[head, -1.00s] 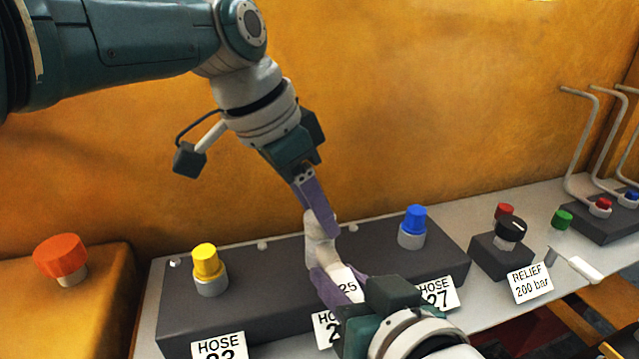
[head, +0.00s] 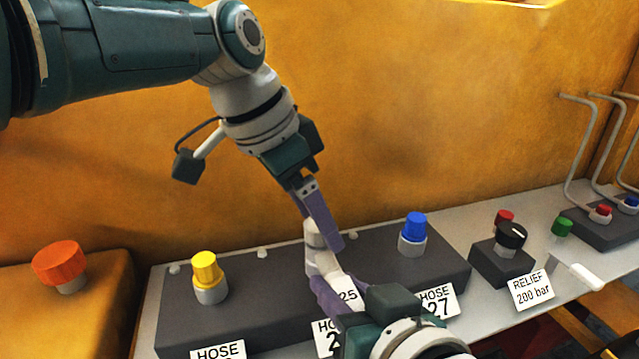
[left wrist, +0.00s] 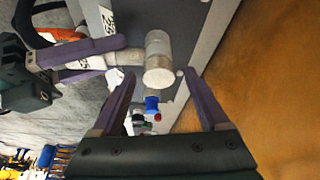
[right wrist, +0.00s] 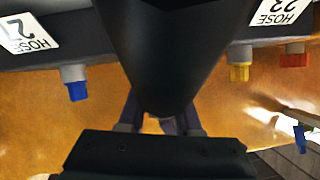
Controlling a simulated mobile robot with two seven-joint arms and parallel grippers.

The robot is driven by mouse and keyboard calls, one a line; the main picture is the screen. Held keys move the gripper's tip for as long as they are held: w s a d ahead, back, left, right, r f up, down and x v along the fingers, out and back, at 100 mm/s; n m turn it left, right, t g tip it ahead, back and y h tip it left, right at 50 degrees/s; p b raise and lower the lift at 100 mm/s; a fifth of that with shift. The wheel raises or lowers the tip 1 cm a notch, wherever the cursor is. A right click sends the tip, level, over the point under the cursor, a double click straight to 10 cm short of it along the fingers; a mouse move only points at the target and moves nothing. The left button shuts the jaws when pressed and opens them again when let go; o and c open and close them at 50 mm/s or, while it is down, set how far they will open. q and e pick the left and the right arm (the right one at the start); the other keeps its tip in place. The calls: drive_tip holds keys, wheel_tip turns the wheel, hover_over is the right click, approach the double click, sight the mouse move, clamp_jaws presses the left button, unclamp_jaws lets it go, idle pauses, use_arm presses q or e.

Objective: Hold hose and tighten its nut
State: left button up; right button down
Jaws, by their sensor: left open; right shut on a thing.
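The pale grey nut (head: 314,238) sits in the middle of the dark manifold block, partly behind my left gripper's fingers; in the left wrist view it is a short cylinder (left wrist: 160,62). The hose end with a white tag reading 25 (head: 347,288) meets the nut. My right gripper (head: 328,295) is shut on this hose end; its purple fingers also show in the left wrist view (left wrist: 75,55). My left gripper (left wrist: 158,108) is open, with the nut ahead of its parted fingertips. A large dark shape, probably the hose, blocks the middle of the right wrist view.
The manifold block (head: 260,285) also carries a yellow cap (head: 207,270) and a blue cap (head: 413,227), either side of the nut. A relief knob (head: 511,235) stands to the right, an orange knob (head: 60,262) to the left. An orange wall (head: 430,100) rises close behind.

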use_arm(q)
drive_tip(key=v, duration=1.2)
drive_tip(key=shift+s, duration=0.1)
